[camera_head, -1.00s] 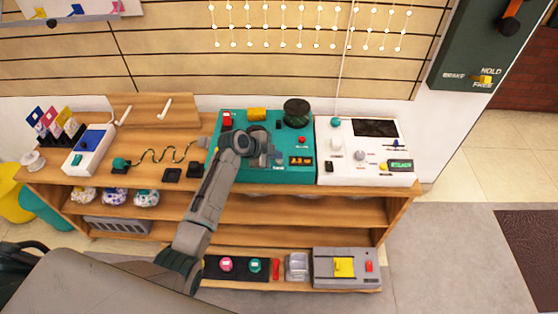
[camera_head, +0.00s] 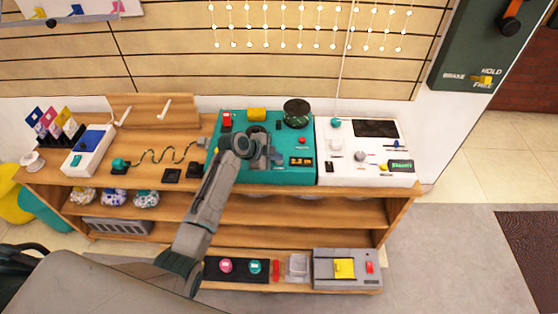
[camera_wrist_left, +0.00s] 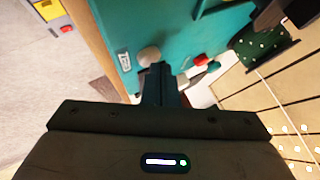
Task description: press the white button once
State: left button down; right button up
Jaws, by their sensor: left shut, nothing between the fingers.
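The white button (camera_wrist_left: 148,55) is a pale round cap on the teal panel (camera_wrist_left: 130,25) in the left wrist view. My left gripper (camera_wrist_left: 160,68) is shut and empty, its fingertips right beside the button in that picture. I cannot tell whether they touch it. In the head view, the left gripper (camera_head: 270,160) is over the lower middle of the teal panel (camera_head: 230,173). The button is not clear there, behind or beside the gripper. A small display (camera_head: 301,161) with lit orange digits sits to its right. My right gripper is not in view.
A blue-and-white box (camera_head: 90,150) stands at the shelf's left.

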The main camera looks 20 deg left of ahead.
aim_at(276, 162)
pick_arm(q)
jog(key=shift+f, duration=0.2)
jog(key=shift+r, duration=0.15)
jog(key=shift+r+p, duration=0.65)
jog(key=shift+r, duration=0.2)
jog(key=shift+r+p, duration=1.95)
jog(key=shift+r, duration=0.6)
jog(key=shift+f, duration=0.1)
